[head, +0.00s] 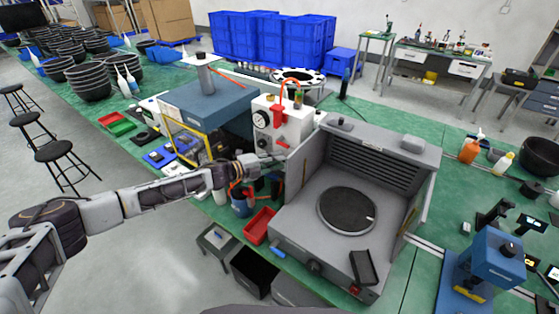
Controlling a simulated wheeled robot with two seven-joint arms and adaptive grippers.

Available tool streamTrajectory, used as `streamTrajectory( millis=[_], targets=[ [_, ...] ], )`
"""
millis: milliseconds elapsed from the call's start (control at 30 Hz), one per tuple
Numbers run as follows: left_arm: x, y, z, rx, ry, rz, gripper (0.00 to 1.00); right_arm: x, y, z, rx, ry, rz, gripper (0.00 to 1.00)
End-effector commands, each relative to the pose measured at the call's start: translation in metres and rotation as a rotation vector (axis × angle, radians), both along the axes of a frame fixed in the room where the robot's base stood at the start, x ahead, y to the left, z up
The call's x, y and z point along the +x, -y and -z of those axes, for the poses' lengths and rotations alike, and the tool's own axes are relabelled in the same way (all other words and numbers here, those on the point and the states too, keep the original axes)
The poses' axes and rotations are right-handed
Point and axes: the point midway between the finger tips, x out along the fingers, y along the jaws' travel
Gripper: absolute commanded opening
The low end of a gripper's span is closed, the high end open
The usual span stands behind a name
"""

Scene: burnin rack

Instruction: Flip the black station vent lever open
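My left arm reaches in from the left, and its gripper (268,163) is at the front of a white station box (268,128) with a round gauge (261,118) and a red upright part (280,116). The fingers are small and partly lost against the clutter, so I cannot tell whether they are open or touching anything. No black vent lever can be clearly made out; the area by the gripper is crowded and partly hidden by the hand. My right gripper is not in view.
Right of the gripper stands a grey open cabinet (312,232) with a black turntable (346,209). A blue machine with a yellow frame (208,105) stands to the left. A red bin (258,226) sits at the bench's front edge. Stools (62,152) stand on open floor at left.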

Motion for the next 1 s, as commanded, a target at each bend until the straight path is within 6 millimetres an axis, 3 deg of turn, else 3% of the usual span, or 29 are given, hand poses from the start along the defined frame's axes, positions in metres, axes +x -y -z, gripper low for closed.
streamTrajectory(
  millis=[300, 667, 833, 1000],
  targets=[
    [0.009, 0.014, 0.002, 0.0, 0.0, 0.0, 0.22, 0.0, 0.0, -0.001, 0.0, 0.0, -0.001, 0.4],
    [0.01, 0.015, 0.003, 0.0, 0.0, 0.0, 0.22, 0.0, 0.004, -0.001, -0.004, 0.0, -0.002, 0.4],
    [0.01, 0.015, 0.003, 0.0, 0.0, 0.0, 0.01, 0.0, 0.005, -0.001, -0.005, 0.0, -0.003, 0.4],
    [0.01, 0.015, 0.003, -0.001, -0.001, 0.0, 0.0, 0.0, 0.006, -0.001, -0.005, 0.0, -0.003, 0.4]
  ],
)
